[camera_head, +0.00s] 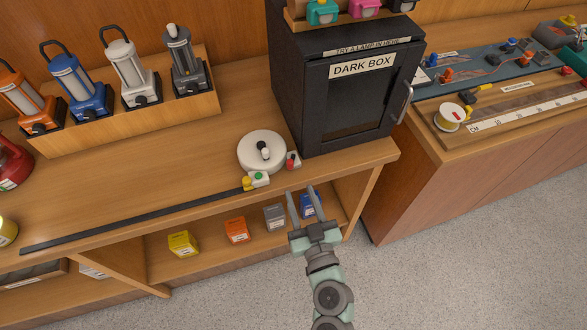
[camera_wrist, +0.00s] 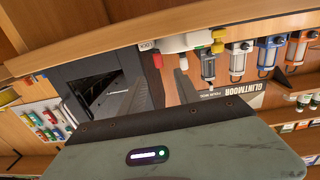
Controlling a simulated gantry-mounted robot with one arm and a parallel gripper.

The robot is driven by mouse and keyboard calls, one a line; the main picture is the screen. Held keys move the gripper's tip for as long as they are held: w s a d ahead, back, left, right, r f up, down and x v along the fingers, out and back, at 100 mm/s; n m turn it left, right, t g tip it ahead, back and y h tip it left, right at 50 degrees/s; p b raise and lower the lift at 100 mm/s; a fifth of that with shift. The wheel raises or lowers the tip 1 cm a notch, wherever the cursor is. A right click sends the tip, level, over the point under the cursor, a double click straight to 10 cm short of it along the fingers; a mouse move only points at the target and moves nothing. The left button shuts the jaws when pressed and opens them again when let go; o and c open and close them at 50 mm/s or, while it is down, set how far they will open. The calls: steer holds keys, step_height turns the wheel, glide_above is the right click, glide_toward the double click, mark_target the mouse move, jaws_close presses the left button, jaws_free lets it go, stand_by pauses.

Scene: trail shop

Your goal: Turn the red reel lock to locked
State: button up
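The red reel lock (camera_head: 293,160) is a small red piece on the right side of the white tape reel (camera_head: 258,146), at the front edge of the wooden counter. In the wrist view the red lock (camera_wrist: 157,61) shows below a white "LOCK" label (camera_wrist: 148,46), beside the reel (camera_wrist: 177,42). Its exact setting is too small to tell. My gripper (camera_head: 301,190) is open and empty. Its fingers point toward the counter, just in front of the edge and apart from the lock.
A dark box (camera_head: 300,90) with a handle stands right behind the reel. A black strap (camera_head: 130,216) runs left from the reel's yellow clip (camera_head: 248,184). Small boxes, including an orange one (camera_head: 236,230), sit on the shelf below. Lamps stand at the back left. Floor in front is clear.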

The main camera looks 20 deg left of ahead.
mark_target(291, 165)
steer(key=p+x, duration=0.1)
steer(key=x, duration=0.7)
steer(key=shift+w, duration=0.25)
jaws_close()
